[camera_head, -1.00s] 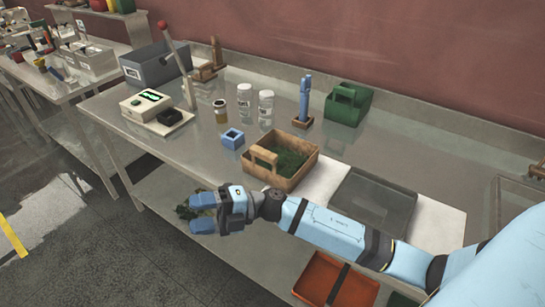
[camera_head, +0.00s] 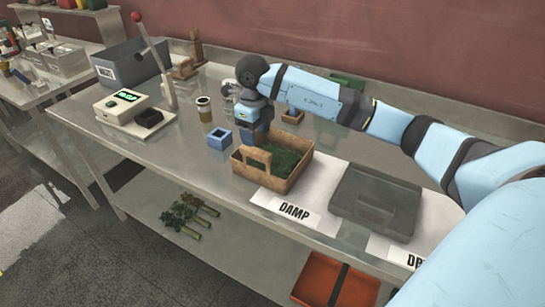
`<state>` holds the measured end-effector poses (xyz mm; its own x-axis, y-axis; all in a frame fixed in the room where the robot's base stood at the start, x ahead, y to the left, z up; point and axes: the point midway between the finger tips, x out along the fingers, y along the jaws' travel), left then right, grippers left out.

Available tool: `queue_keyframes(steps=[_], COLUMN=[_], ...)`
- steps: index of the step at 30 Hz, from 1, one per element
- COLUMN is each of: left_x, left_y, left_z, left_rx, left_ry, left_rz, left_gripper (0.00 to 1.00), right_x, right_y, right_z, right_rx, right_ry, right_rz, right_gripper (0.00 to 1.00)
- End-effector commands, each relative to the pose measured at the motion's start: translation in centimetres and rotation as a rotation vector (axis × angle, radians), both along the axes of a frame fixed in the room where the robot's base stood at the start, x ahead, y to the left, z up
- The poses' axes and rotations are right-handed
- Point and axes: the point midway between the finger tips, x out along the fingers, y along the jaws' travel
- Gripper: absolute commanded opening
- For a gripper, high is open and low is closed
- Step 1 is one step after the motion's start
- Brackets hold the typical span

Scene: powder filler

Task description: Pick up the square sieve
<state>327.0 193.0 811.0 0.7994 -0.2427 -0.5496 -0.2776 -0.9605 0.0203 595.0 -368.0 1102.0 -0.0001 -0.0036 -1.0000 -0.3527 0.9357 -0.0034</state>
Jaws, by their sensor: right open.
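A small blue square piece with an opening in its top (camera_head: 219,138) stands on the steel bench left of the wooden basket; it looks like the square sieve, though no mesh can be made out. My right gripper (camera_head: 252,136) is open and points down, just right of the blue piece and behind the basket's left corner. It is apart from the blue piece in the picture; its exact height above the bench is hard to tell. My left gripper is not in view.
The wooden basket (camera_head: 236,163) with green leaves stands by a DAMP label. A grey tray (camera_head: 375,203) is right of it. A brown-filled jar (camera_head: 204,110), a scale (camera_head: 113,110) and a lever press (camera_head: 150,50) stand left. My right arm covers the back right.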

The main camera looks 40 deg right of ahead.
Motion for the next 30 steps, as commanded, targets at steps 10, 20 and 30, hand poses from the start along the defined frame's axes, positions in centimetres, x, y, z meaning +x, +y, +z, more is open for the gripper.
queue_keyframes(steps=[10,20,30], left_x=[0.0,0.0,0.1], left_y=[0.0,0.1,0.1], left_z=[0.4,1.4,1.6], left_rx=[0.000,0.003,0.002], left_ry=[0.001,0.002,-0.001], left_rz=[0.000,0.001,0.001], left_gripper=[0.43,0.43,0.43], right_x=[0.0,0.1,0.2], right_y=[0.1,0.2,0.1], right_z=[-3.9,-7.8,-9.0], right_rx=[0.003,0.004,0.004], right_ry=[0.001,0.004,-0.001], right_rz=[0.002,0.001,0.002], right_gripper=[0.60,0.60,0.53])
